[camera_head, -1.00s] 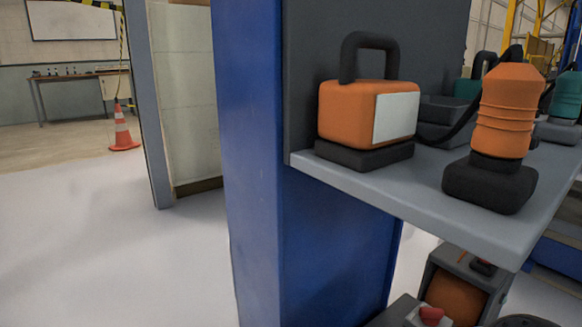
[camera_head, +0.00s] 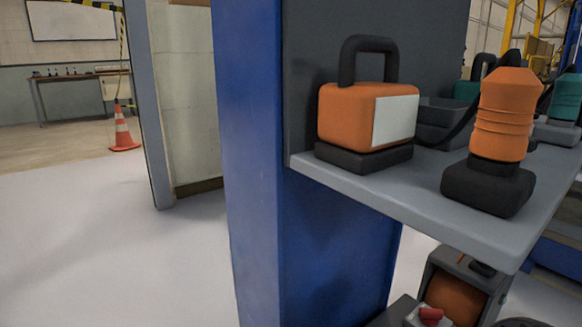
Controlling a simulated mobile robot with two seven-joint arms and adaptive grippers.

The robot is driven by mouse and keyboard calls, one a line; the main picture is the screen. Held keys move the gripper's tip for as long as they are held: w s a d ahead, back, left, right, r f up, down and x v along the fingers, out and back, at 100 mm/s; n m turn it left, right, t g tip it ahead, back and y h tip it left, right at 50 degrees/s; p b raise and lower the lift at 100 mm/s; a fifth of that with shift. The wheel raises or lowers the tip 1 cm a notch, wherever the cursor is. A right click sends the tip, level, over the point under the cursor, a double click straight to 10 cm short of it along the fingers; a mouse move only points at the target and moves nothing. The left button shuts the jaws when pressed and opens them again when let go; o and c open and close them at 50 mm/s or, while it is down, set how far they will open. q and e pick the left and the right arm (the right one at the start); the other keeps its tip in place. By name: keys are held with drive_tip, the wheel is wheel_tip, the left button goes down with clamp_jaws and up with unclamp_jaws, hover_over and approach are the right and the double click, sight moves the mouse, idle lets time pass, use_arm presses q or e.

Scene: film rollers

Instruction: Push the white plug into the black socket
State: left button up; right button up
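I see neither a white plug nor a black socket that I can make out. Neither of my grippers shows clearly in the head view. An orange box-shaped device (camera_head: 346,118) with a black handle, a pale front panel and a black base stands on a grey shelf (camera_head: 420,197). An orange ribbed device (camera_head: 500,115) on a black base stands to its right, near the shelf's front edge. A dark shape at the bottom right edge is cut off, and I cannot tell what it is.
A blue column (camera_head: 335,255) stands at the centre, beside the shelf. Below the shelf are an orange roller (camera_head: 455,298) in a grey housing and a red part (camera_head: 430,314). A traffic cone (camera_head: 123,132) stands far left. The floor at left is clear.

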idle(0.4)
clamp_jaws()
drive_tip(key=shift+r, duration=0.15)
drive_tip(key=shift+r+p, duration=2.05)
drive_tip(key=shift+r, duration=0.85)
